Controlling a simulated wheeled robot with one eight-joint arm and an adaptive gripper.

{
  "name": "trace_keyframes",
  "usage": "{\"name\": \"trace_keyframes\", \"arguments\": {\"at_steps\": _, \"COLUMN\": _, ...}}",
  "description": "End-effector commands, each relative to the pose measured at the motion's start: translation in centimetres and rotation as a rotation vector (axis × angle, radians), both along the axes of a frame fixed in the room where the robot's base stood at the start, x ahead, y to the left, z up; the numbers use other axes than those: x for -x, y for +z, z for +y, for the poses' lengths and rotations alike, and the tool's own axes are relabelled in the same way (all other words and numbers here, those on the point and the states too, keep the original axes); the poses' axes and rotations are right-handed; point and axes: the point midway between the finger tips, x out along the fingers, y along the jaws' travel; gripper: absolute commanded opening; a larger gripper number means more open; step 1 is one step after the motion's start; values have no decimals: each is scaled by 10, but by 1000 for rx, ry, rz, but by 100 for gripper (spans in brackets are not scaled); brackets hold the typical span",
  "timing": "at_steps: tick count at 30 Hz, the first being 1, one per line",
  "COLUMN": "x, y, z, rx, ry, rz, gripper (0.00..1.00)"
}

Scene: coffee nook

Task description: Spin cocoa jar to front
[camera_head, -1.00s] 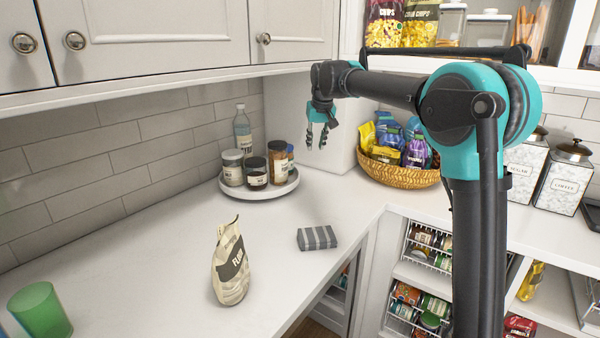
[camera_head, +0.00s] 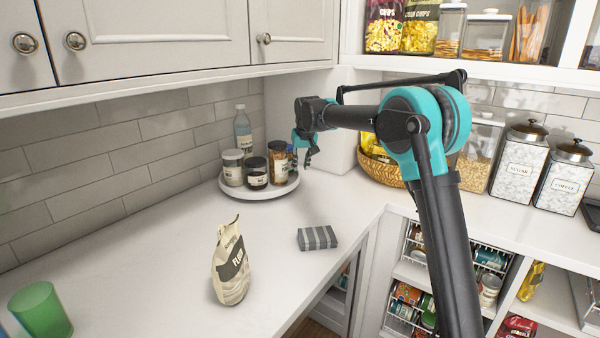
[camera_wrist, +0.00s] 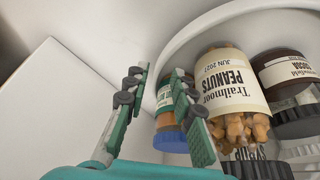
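A white turntable (camera_head: 262,193) stands on the counter near the back corner with several jars on it. The cocoa jar (camera_wrist: 288,72), dark brown with a cream label partly in view, is at the right of the wrist view, beside the peanuts jar (camera_wrist: 228,85). In the head view a dark-lidded jar (camera_head: 256,173) at the turntable's front looks like the cocoa jar, its label too small to read. My gripper (camera_head: 309,158) is at the turntable's right rim. In the wrist view its fingers (camera_wrist: 160,75) are apart and empty, one overlapping a small blue-lidded jar (camera_wrist: 167,130).
A flour bag (camera_head: 231,265), a grey striped sponge (camera_head: 317,238) and a green cup (camera_head: 40,311) stand on the counter. A wicker basket (camera_head: 382,172) is behind my arm. A water bottle (camera_head: 242,132) is behind the jars.

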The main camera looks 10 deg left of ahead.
Motion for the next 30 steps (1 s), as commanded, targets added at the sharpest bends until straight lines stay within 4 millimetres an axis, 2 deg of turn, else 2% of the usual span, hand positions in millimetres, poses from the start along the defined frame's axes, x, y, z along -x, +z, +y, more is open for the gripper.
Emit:
{"name": "trace_keyframes", "arguments": {"at_steps": 3, "x": -7, "y": -18, "z": 3, "rx": 0, "ry": 0, "rz": 0, "gripper": 25}}
{"name": "trace_keyframes", "arguments": {"at_steps": 9, "x": -13, "y": -35, "z": 7, "rx": 0, "ry": 0, "rz": 0, "gripper": 25}}
{"name": "trace_keyframes", "arguments": {"at_steps": 20, "x": -14, "y": -39, "z": 7, "rx": 0, "ry": 0, "rz": 0, "gripper": 25}}
{"name": "trace_keyframes", "arguments": {"at_steps": 26, "x": -14, "y": -39, "z": 7, "rx": 0, "ry": 0, "rz": 0, "gripper": 0}}
{"name": "trace_keyframes", "arguments": {"at_steps": 30, "x": -14, "y": -39, "z": 7, "rx": 0, "ry": 0, "rz": 0, "gripper": 0}}
